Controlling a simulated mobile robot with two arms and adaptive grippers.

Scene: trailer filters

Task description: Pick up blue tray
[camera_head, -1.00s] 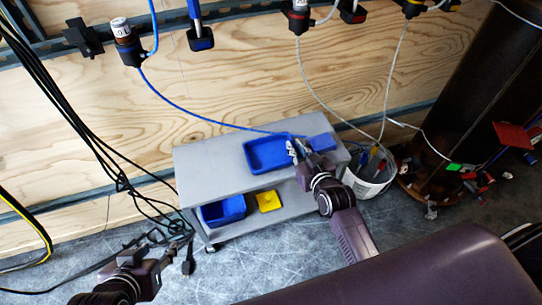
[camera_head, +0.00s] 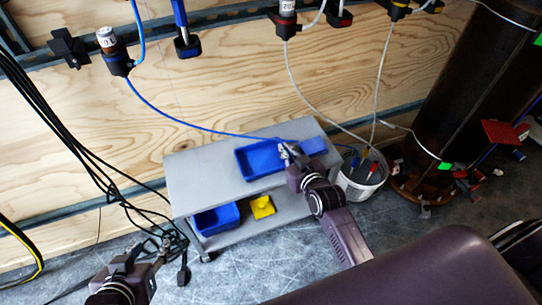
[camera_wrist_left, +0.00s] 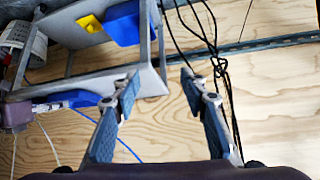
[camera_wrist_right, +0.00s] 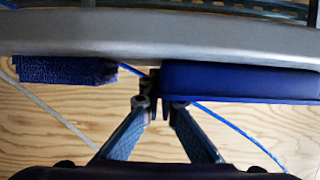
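The blue tray (camera_head: 257,160) lies on the top shelf of a grey cart (camera_head: 205,172). Its near side shows as a dark blue wall in the right wrist view (camera_wrist_right: 245,82). My right gripper (camera_head: 286,151) is at the tray's right end. In the right wrist view its fingertips (camera_wrist_right: 160,95) are nearly together, one just outside the tray's end and one overlapping its corner, so it looks shut on the wall; the exact contact is hidden. My left gripper (camera_head: 163,246) is low, left of the cart; its fingers (camera_wrist_left: 158,84) are apart and empty.
A smaller blue piece (camera_head: 313,146) lies right of the tray. The lower shelf holds a blue bin (camera_head: 217,218) and a yellow item (camera_head: 262,207). A white bucket (camera_head: 360,182) stands right of the cart. Dark cables (camera_head: 95,150) hang at left, near my left gripper.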

